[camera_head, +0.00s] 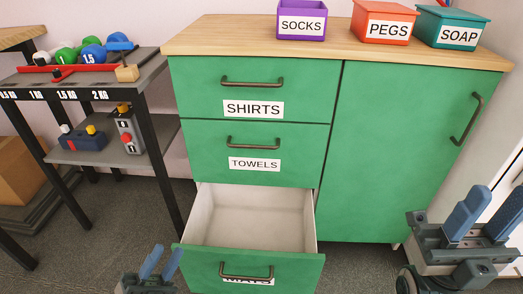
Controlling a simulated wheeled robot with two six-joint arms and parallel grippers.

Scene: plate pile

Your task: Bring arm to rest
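My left gripper (161,263) is low in the head view, at the left front corner of the pulled-out bottom drawer (198,258). Its two blue fingers stand apart with nothing seen between them. It is to the left of that drawer's dark handle and apart from it. My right gripper (485,214) is at the right edge, in front of the cabinet's right side. Its blue fingers are spread and empty. Most of both arms is outside the picture.
The green cabinet (400,150) has shut SHIRTS and TOWELS drawers and a shut door. The open bottom drawer looks empty; its label is partly hidden. SOCKS (302,22), PEGS (386,26) and SOAP (457,33) boxes stand on top. A weight rack (150,78) stands left.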

